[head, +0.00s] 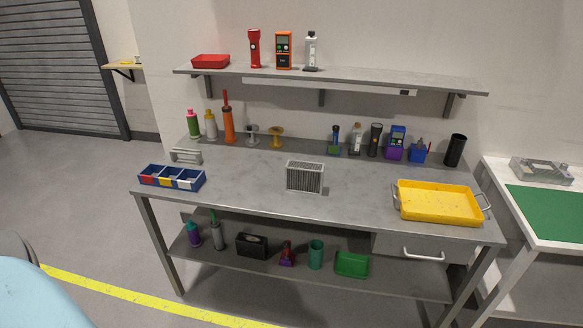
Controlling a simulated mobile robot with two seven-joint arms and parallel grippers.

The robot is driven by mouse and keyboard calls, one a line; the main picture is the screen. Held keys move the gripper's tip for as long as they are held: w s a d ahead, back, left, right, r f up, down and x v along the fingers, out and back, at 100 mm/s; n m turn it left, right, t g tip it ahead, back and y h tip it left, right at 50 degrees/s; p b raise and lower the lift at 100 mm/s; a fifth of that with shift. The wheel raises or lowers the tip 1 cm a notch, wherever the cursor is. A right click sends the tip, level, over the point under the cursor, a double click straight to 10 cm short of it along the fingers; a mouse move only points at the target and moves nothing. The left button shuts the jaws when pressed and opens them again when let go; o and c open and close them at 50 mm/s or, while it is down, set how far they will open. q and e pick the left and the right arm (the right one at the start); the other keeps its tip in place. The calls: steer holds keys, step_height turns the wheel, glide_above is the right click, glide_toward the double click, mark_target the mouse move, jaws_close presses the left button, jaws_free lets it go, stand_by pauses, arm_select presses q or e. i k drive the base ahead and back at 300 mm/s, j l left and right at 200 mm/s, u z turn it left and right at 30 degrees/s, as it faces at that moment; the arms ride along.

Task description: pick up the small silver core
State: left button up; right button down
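A small silver box-shaped piece with a finned or mesh grey face, which looks like the silver core (304,177), stands upright on the grey workbench (245,185), near the middle toward the front. Nothing touches it and its front face is in full view. Neither of my grippers is in the head view, so their place relative to the core does not show.
A blue bin (172,178) with coloured compartments and a silver slatted piece (186,156) are at the bench's left. A yellow tray (438,203) is at the right. Bottles and tools line the back, under a shelf (350,79). The bench around the core is clear.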

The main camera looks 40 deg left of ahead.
mark_target(305, 177)
steer(key=u, duration=1.05)
